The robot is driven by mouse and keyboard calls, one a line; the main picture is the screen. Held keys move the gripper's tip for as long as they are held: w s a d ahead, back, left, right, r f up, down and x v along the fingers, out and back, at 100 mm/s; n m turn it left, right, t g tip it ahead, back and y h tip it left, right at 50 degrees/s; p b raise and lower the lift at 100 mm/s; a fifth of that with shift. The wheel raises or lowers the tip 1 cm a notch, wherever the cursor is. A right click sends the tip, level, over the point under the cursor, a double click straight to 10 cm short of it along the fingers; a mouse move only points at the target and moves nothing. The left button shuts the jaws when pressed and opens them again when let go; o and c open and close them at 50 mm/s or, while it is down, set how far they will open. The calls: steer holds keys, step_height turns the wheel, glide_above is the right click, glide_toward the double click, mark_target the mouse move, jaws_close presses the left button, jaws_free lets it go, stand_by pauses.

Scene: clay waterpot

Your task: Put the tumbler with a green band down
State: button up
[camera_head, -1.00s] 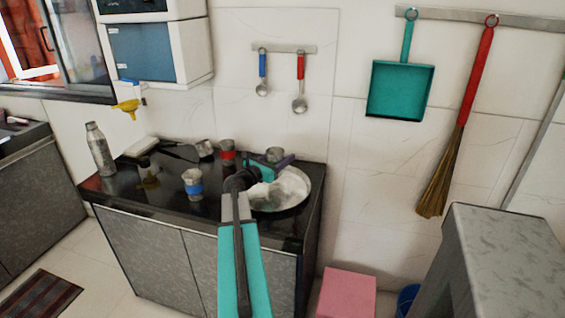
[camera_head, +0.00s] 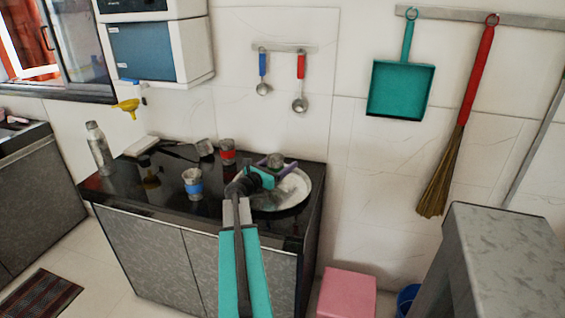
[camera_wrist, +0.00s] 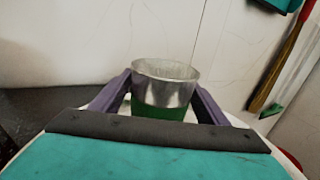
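The tumbler with a green band (camera_wrist: 165,92) is a metal cup, upright between the two purple fingers of my gripper (camera_wrist: 164,98) in the wrist view. The fingers touch its sides, and the gripper is shut on it. In the head view the tumbler (camera_head: 276,160) shows at my gripper (camera_head: 274,165), over the back part of a round pale plate (camera_head: 298,188). Its band is hidden there by the gripper. I cannot tell whether its base touches the plate or the counter.
The wall is close behind. A pink box (camera_head: 347,292) stands on the floor at right.

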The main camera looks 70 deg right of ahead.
mark_target(270, 169)
steer(key=shift+r, duration=0.25)
steer(key=shift+b+v, duration=0.3)
steer(key=shift+v, duration=3.5)
